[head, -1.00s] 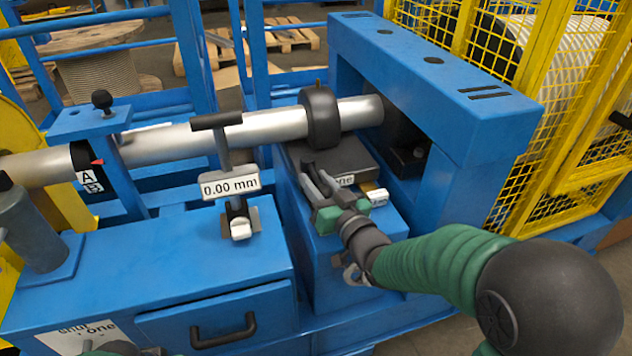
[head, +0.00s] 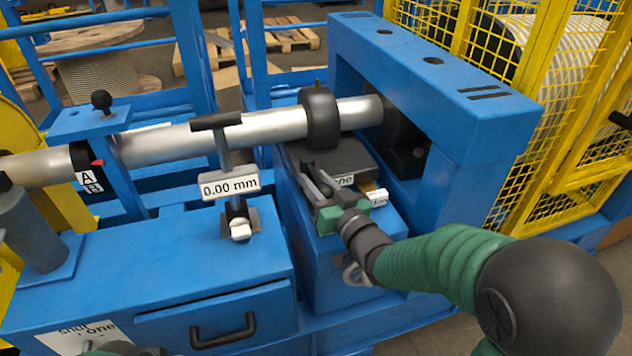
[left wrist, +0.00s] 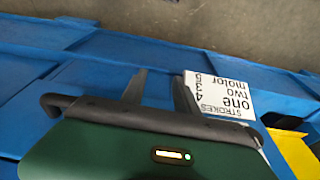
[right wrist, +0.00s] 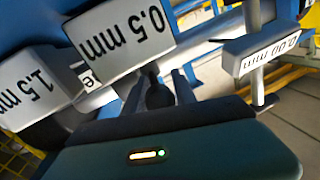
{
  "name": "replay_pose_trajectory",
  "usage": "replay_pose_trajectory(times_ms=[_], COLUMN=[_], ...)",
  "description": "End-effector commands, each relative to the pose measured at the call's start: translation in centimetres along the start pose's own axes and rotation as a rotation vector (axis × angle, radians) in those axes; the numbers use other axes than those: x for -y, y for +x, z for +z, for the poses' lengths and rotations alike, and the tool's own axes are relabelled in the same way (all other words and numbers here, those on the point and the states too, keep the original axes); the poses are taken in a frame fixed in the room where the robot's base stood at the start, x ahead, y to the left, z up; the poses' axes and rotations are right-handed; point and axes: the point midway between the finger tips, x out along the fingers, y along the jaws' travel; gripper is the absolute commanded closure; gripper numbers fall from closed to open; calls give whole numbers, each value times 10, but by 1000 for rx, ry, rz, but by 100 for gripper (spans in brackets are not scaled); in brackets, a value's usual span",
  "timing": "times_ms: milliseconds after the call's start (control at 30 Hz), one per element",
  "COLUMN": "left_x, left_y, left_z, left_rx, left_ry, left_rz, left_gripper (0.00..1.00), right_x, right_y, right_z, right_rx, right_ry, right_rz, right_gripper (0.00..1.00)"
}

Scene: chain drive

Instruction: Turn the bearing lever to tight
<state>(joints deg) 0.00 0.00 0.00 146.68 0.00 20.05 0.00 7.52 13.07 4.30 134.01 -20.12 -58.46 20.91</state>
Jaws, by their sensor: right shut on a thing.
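My right gripper (head: 312,173) is over the blue bearing block, beside the dark plate under the shaft. In the right wrist view, a dark rounded knob (right wrist: 159,92), which looks like the bearing lever's end, sits between the two fingers (right wrist: 158,88). The gripper is shut on it. The rest of the lever is hidden behind the gripper, so its angle cannot be told. My left gripper (left wrist: 160,88) shows in the left wrist view with its fingers apart and nothing between them, near a white strokes label (left wrist: 220,97).
A steel shaft (head: 205,138) with a black collar (head: 321,117) runs above the block. A post gauge (head: 230,186) reads 0.00 mm. Plates marked 0.5 mm (right wrist: 118,37) and 1.5 mm (right wrist: 33,88) are close to my right gripper. A blue frame (head: 440,70) stands right.

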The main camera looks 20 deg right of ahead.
Motion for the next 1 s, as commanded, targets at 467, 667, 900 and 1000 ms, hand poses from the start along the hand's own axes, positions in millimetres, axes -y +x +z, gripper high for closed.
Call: replay_pose_trajectory(times_ms=[467,667,900,1000], left_x=[0,0,0,0], left_y=[-36,-56,-70,-72], left_z=[-9,-13,-16,-17], left_rx=[0,0,0,0], left_ry=[0,0,0,0], left_rz=[0,0,0,0], left_gripper=[64,64,64,64], right_x=[-18,-28,-35,-37], right_y=[-3,-2,-1,-1], right_z=[-8,-9,-9,-8], right_rx=[51,75,94,99], right_ry=[4,5,3,3], right_rz=[-245,-375,-479,-500], right_gripper=[100,100,100,100])
